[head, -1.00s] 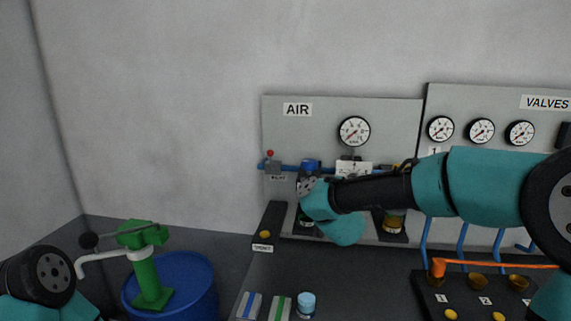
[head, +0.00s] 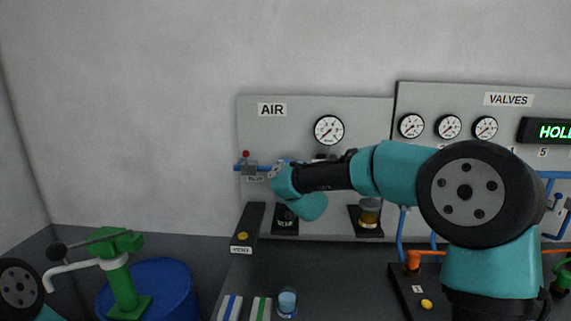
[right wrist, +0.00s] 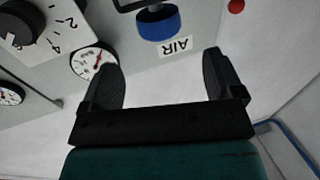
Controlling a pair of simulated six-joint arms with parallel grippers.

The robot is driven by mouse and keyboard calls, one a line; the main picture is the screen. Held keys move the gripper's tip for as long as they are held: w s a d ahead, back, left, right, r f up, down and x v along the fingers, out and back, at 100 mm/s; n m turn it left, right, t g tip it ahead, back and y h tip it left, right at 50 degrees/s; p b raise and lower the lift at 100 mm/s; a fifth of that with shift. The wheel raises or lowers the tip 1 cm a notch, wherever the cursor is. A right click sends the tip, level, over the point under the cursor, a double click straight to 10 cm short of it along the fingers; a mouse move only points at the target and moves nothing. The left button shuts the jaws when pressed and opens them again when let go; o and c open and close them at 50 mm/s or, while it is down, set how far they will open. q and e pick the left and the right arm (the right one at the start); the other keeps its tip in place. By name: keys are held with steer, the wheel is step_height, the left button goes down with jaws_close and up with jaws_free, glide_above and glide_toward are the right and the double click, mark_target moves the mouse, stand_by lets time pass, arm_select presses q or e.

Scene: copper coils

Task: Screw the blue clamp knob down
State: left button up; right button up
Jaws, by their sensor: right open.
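In the right wrist view, the blue clamp knob (right wrist: 158,22) is a short round cylinder near the top edge, beyond my fingertips and roughly centred between them. A dark bracket and part of a grey fitting show above it. My right gripper (right wrist: 162,75) is open and empty, its two black fingers wide apart and clear of the knob. In the head view my right wrist is in front of the AIR panel (head: 261,131) and hides most of the knob and the fingers. My left arm shows only at the lower left corner; its gripper is out of frame.
A pressure gauge (head: 328,130) and a blue pipe with a red-topped valve (head: 249,168) are on the panel. Below are an amber cup (head: 370,212) and a VENT button block (head: 243,236). A green hand pump (head: 122,280) and blue drum (head: 165,290) stand left.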

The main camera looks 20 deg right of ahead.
mark_target(285, 161)
steer(key=w, duration=0.9)
steer(key=shift+d, duration=0.35)
steer(key=c, duration=0.9)
